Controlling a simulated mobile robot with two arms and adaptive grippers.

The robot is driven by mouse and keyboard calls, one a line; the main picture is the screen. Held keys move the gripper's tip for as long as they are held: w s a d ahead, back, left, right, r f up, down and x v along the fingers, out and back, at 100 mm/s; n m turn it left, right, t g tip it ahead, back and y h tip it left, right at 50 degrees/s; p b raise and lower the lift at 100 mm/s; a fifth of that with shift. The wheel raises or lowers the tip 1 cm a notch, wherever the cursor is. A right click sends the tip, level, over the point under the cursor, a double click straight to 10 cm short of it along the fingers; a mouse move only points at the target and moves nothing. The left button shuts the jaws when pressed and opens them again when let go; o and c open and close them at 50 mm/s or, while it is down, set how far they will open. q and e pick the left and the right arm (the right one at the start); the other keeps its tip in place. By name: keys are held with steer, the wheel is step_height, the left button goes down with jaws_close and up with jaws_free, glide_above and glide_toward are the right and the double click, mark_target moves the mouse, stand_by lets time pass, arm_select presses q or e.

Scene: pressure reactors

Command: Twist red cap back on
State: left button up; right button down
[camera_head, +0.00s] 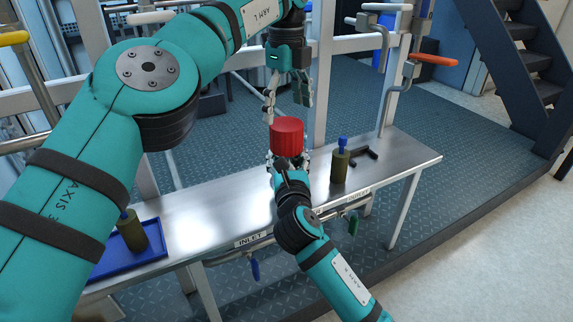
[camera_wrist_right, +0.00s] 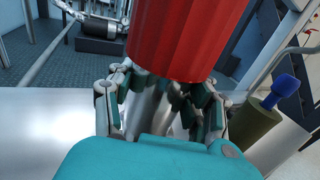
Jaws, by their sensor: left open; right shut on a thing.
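The red cap (camera_head: 287,137) is a ribbed cylinder above the metal bench; its lower part shows large in the right wrist view (camera_wrist_right: 185,38). Below it is a silvery metal body (camera_wrist_right: 150,108), mostly hidden by my right gripper (camera_head: 288,163). That gripper is shut on this metal body, its fingers on both sides just under the cap (camera_wrist_right: 163,95). Whether the cap is seated or threaded on the body I cannot tell. My left gripper (camera_head: 288,106) is open, pointing down right above the cap, its fingers spread and nothing held between them.
The metal bench (camera_head: 215,205) carries an olive cylinder with a blue top (camera_head: 340,165) and black brackets (camera_head: 364,155) on the right. A blue tray (camera_head: 148,255) with another olive cylinder (camera_head: 133,236) is at left. Pipes with valve handles (camera_head: 433,59) stand behind.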

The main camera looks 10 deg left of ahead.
stand_by(0.8)
arm_select(q)
steer(key=shift+f, duration=4)
steer(key=c, duration=1.2)
arm_select(e)
steer(key=shift+f, duration=0.1)
arm_select(q)
steer(key=m, duration=0.4)
steer(key=shift+m, duration=0.3)
steer(key=m, duration=1.4)
steer(key=shift+f, duration=0.1)
steer(key=m, duration=0.5)
steer(key=o, duration=1.4)
